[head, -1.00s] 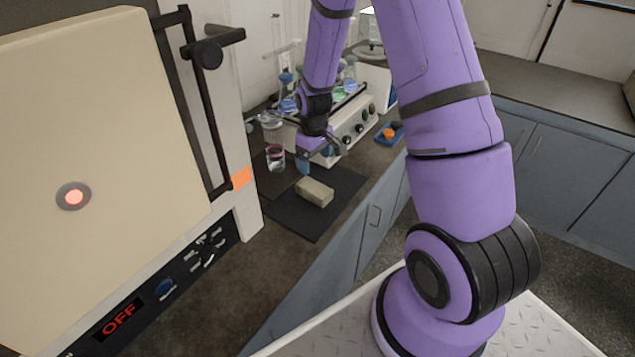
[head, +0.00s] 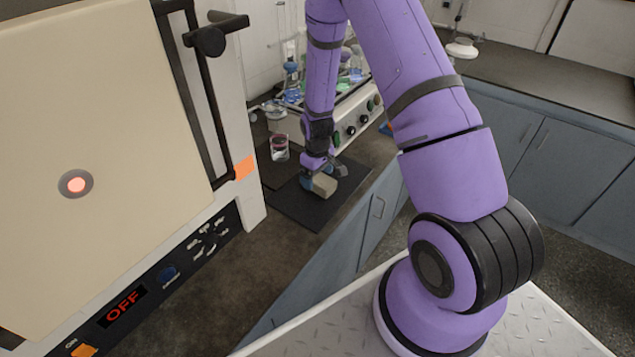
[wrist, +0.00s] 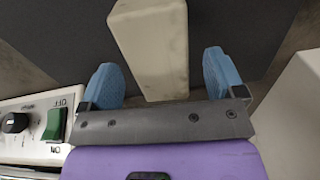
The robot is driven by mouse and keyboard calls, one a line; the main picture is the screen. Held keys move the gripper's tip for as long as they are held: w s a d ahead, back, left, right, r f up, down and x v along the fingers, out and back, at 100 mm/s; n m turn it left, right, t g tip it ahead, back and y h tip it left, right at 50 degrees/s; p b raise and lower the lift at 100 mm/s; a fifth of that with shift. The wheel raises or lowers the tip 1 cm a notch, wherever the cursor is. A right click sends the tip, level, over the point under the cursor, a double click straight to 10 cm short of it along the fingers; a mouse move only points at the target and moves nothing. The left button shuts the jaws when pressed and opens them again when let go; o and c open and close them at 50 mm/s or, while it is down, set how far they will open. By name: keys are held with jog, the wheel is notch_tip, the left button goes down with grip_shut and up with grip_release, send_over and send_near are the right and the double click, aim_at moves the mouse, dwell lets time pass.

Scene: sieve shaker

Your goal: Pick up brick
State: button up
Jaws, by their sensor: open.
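The brick (head: 324,186) is a pale grey-beige block lying on a black mat (head: 296,207) on the counter. In the wrist view the brick (wrist: 152,45) reaches between the two blue fingers of my gripper (wrist: 163,78), with a gap on each side.
A glass beaker (head: 279,148) stands left of my gripper. A white shaker device (head: 352,120) with knobs and glass flasks stands behind. A large cream oven (head: 95,130) with an OFF display fills the left. The counter in front of the mat is clear.

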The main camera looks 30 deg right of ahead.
jog(key=shift+f, duration=0.7)
jog(key=shift+c, duration=0.4)
jog(key=c, duration=1.1)
jog(key=shift+r, duration=0.15)
